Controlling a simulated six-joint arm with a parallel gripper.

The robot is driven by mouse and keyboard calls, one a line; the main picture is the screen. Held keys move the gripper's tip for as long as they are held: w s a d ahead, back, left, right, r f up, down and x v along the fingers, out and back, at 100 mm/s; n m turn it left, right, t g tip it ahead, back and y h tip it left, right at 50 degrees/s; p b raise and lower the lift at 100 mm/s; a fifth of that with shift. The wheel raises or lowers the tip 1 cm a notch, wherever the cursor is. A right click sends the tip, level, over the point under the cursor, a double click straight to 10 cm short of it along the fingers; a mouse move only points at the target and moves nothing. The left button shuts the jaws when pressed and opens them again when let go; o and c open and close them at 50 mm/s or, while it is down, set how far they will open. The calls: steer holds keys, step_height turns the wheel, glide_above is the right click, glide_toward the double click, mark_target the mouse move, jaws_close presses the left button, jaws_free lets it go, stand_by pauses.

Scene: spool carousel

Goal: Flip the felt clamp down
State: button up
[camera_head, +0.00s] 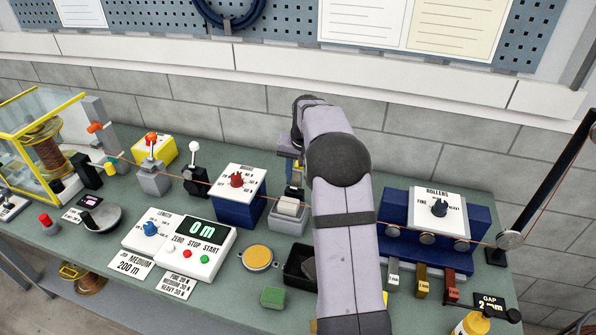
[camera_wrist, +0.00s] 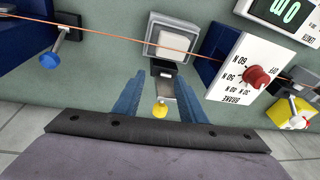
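The felt clamp's base is a grey tray holding a white felt pad, seen in the wrist view (camera_wrist: 172,42) and the head view (camera_head: 289,206). An orange wire (camera_wrist: 120,37) runs across the pad. The clamp's hinged arm (camera_wrist: 166,85) is flipped back off the pad, towards my gripper, and ends in a yellow knob (camera_wrist: 160,111). My gripper (camera_wrist: 160,85) is open, with one blue finger on each side of the arm and knob. Gaps show on both sides, so it holds nothing. In the head view my arm partly hides the gripper and clamp.
A blue brake box with a red dial (camera_head: 237,181) stands close left of the clamp. The blue rollers unit (camera_head: 438,215) stands right of my arm. A black tray (camera_head: 298,264) lies in front. The grey brick wall (camera_head: 400,130) is close behind.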

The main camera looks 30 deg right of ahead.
steer(key=shift+r, duration=0.1)
steer(key=b+v, duration=0.2)
steer(key=v, duration=0.5)
steer(key=shift+b, duration=0.35)
steer(key=shift+a, duration=0.1)
steer(key=s+a+f+n+g, duration=0.1)
steer(key=s+a+f+n, duration=0.4)
steer(key=s+a, duration=0.75)
steer(key=s+a+f+n, duration=0.1)
steer(key=s+a+f, duration=0.3)
steer(key=s, duration=0.4)
steer(key=s+a+f+n+g, duration=0.1)
steer(key=s+a+f, duration=0.2)
steer(key=s, duration=0.6)
steer(key=shift+a+f+n+g, duration=0.3)
steer(key=shift+a+f+n, duration=0.1)
